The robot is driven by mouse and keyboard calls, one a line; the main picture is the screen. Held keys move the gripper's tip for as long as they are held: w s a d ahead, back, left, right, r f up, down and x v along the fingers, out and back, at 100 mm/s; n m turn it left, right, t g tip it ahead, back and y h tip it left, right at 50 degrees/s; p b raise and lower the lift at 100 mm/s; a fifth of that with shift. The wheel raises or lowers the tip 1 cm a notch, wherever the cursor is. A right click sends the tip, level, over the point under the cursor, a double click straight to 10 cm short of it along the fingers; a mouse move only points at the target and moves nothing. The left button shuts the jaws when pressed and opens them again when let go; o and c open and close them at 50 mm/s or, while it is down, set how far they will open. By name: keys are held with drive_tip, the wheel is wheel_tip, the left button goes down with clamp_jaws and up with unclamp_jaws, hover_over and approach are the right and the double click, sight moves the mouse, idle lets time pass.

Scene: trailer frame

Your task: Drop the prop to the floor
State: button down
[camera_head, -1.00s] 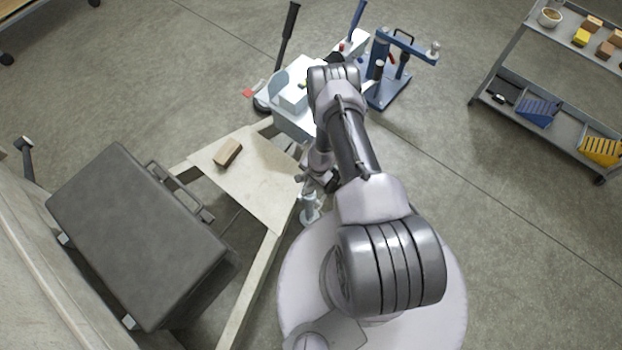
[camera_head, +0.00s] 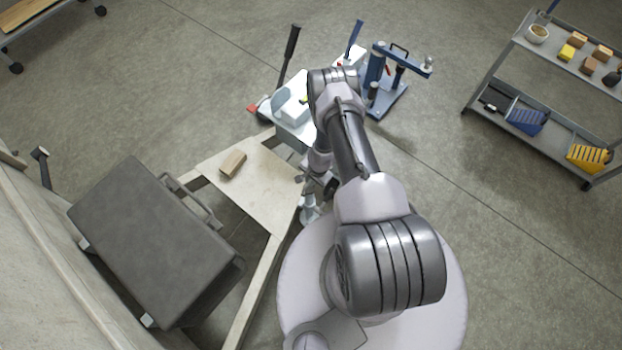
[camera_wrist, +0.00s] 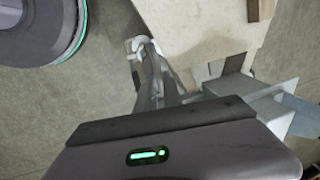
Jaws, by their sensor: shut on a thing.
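The prop (camera_head: 309,207) is a pale blue-grey metal leg at the narrow end of the trailer frame (camera_head: 268,222), just left of my round base. My gripper (camera_head: 313,180) is beside the tip of the frame, partly hidden under my arm in the head view. It is shut on the prop. In the wrist view the gripper housing fills the bottom, and the grey metal prop (camera_wrist: 152,72) stands out beyond it, beside the pale frame board (camera_wrist: 200,28). The exact contact of the fingers, and whether the prop's foot touches the floor, cannot be made out.
A blue press-like tool (camera_head: 385,85) and white equipment (camera_head: 292,108) stand close beyond the arm. A shelf cart (camera_head: 550,95) is at right. The floor between cart and base is clear.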

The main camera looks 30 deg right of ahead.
drive_tip(key=c, duration=1.5)
unclamp_jaws()
drive_tip(key=s+r+p, duration=0.1)
drive_tip(key=r+p, duration=0.2)
drive_tip(key=r, duration=0.5)
drive_tip(key=s+d+r+p, duration=0.1)
drive_tip(key=s+r+p, duration=0.1)
drive_tip(key=r, duration=0.7)
drive_tip(key=shift+p, duration=0.5)
drive_tip(key=shift+s+d, duration=0.1)
